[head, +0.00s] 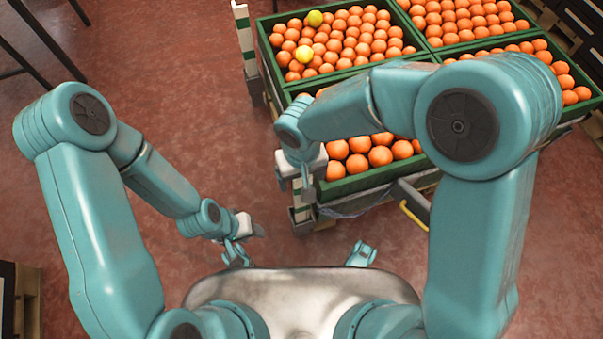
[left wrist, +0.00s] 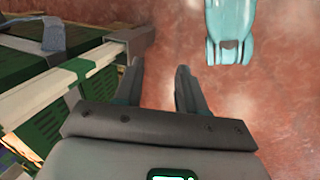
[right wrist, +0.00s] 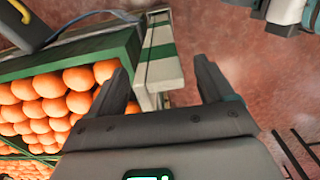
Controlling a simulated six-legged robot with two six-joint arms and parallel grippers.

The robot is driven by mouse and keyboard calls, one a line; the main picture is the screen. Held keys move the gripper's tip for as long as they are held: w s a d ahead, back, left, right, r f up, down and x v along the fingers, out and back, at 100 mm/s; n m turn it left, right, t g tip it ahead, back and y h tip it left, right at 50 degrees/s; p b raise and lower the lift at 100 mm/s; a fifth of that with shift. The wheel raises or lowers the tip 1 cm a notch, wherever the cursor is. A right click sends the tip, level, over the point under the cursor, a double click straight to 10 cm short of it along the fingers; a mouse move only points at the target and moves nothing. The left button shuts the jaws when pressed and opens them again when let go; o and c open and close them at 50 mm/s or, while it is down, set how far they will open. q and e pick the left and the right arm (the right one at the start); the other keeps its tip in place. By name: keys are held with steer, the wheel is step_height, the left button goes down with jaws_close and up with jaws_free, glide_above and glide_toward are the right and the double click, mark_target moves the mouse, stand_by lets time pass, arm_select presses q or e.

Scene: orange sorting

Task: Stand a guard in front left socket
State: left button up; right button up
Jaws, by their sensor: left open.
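A white guard with a green band (right wrist: 162,62) appears in the right wrist view beside the crate corner, between the spread fingers of my right gripper (right wrist: 163,75), with gaps on both sides. In the head view my right gripper (head: 303,172) is over the near left corner of the crate stand, where a white and green post (head: 303,197) shows. Another upright white and green guard (head: 243,32) is at the far left corner.
Green crates of oranges (head: 262,45) fill the right and back, with two yellowish fruits in the far left one. A yellow handle (head: 413,215) sticks out at the stand's front. Dark metal legs (head: 35,35) stand at upper left.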

step_height(320, 180, up, 16)
steer(key=p, duration=0.6)
steer(key=shift+r+p, duration=0.2)
steer(key=shift+p, duration=0.1)
step_height(320, 180, up, 7)
steer(key=p, duration=0.6)
